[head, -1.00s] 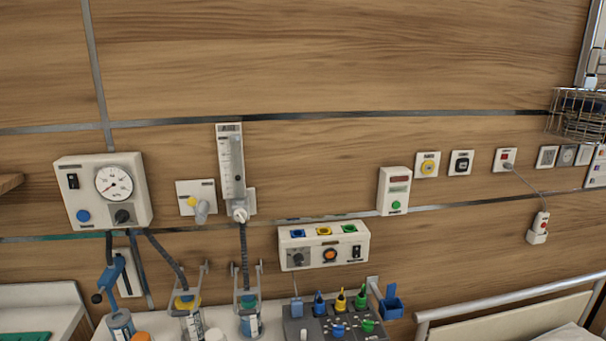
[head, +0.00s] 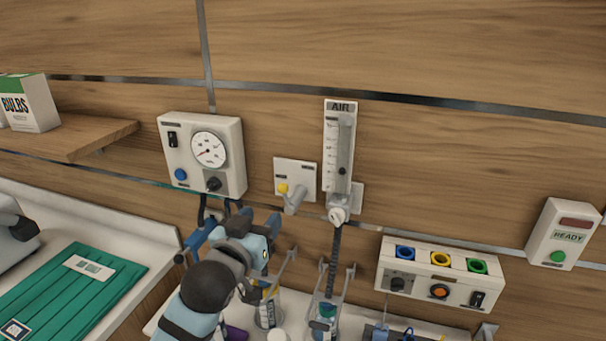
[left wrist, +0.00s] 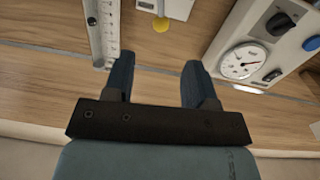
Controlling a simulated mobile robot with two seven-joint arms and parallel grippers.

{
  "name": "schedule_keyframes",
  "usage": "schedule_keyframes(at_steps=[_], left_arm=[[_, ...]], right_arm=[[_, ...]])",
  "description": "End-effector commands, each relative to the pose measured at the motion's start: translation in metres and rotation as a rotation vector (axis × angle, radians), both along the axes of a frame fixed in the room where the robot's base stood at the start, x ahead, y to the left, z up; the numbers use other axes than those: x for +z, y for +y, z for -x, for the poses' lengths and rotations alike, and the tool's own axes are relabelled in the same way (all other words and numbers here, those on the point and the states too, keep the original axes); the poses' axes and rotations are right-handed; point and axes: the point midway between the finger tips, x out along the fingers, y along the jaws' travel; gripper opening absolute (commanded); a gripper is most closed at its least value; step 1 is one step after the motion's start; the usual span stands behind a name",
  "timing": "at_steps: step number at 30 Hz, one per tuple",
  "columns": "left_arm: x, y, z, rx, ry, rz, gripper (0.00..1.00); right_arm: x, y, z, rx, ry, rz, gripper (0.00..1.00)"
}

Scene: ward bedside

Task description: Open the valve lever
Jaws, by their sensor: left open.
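The valve is a white wall plate with a grey lever (head: 295,200) and a yellow knob (head: 282,188), between the gauge box and the flowmeter in the head view. The yellow knob (left wrist: 161,25) also shows at the top of the left wrist view; most of the lever is out of that frame. My left gripper (head: 258,222) is low and left of the lever in the head view, apart from it. In the left wrist view its dark blue fingers (left wrist: 157,72) are spread, with nothing between them. My right gripper is not in view.
The gauge box (head: 201,155) is left of the valve, the AIR flowmeter (head: 338,155) close on its right. Bottles and hoses stand below. A socket box (head: 440,275) is lower right. A shelf with a BULBS box (head: 28,103) is at left. The wall above is clear.

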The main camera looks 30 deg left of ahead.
Motion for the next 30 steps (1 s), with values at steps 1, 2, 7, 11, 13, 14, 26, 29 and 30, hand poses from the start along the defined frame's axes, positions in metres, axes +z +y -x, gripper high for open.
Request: schedule_keyframes(at_steps=[1,2,7,11,13,14,26,29,30], left_arm=[[0.003,0.001,-0.003,0.002,-0.003,0.0,0.52],[0.003,0.002,-0.005,0.003,-0.004,0.0,0.52],[0.004,0.007,-0.032,0.002,-0.003,0.0,0.52],[0.005,0.013,-0.06,0.001,-0.002,-0.001,0.52],[0.005,0.015,-0.076,0.001,-0.003,-0.001,0.52],[0.004,0.017,-0.082,0.001,-0.003,-0.001,0.52],[0.001,0.027,-0.132,0.001,-0.002,0.001,0.52],[0.0,0.027,-0.134,0.001,-0.002,0.001,0.52],[0.0,0.027,-0.134,0.001,-0.002,0.001,0.52]], right_arm=[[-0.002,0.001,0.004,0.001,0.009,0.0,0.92],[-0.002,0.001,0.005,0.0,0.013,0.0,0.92],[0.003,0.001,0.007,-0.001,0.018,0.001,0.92],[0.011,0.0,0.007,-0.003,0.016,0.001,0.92],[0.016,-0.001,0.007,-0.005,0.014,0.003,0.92],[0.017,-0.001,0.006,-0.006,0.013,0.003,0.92],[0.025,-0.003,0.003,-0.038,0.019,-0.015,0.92],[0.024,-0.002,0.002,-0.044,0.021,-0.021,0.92],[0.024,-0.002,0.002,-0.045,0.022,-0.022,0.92]])
